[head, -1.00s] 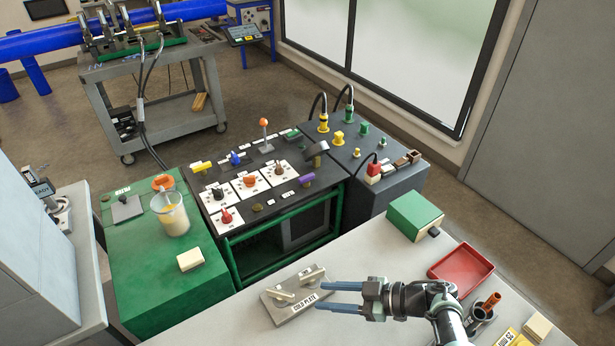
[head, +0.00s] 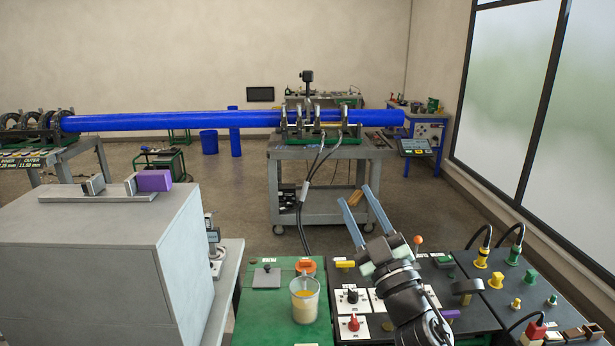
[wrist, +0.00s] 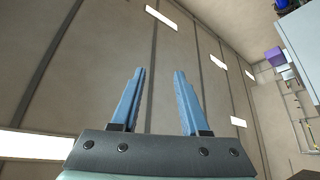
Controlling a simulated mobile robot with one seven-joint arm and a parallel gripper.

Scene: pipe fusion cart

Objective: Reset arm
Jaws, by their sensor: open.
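My gripper (head: 359,214) is raised in front of the control panel in the head view, with its two blue fingers pointing up and apart. In the wrist view the gripper (wrist: 158,100) is open with nothing between its fingers. The wrist camera faces mostly bare ceiling or wall panels with bright light strips. My forearm hides part of the control panel (head: 470,312) below.
A grey cart (head: 318,152) carrying a clamped blue pipe (head: 200,120) stands behind. A green cabinet (head: 262,315) holds a beaker (head: 305,300). A large grey box (head: 80,260) with a purple block (head: 154,181) is at left. Open floor lies between.

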